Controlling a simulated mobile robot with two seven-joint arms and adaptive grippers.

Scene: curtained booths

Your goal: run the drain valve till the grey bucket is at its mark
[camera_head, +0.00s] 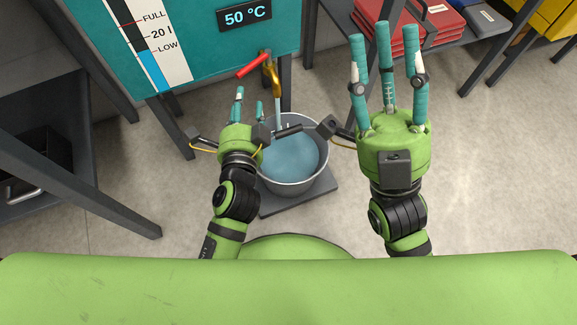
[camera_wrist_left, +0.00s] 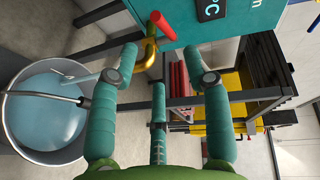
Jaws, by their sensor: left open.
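The teal tank (camera_head: 205,50) carries a brass drain valve (camera_head: 274,78) with a red lever (camera_head: 252,67); the lever also shows in the left wrist view (camera_wrist_left: 163,25). A water stream (camera_head: 278,113) runs from the spout into the grey bucket (camera_head: 326,170). The bucket (camera_wrist_left: 10,131) holds bluish water (camera_head: 292,158) well up its wall; I cannot make out its mark clearly. My left gripper (camera_head: 249,99) is open and empty, just below the lever and apart from it. My right gripper (camera_head: 384,42) is open and empty, right of the bucket.
The tank's gauge (camera_head: 150,55) shows blue up to about LOW, and a display (camera_head: 245,17) reads 50 °C. Red folders (camera_head: 433,30) lie on a shelf at right. The floor at right is clear.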

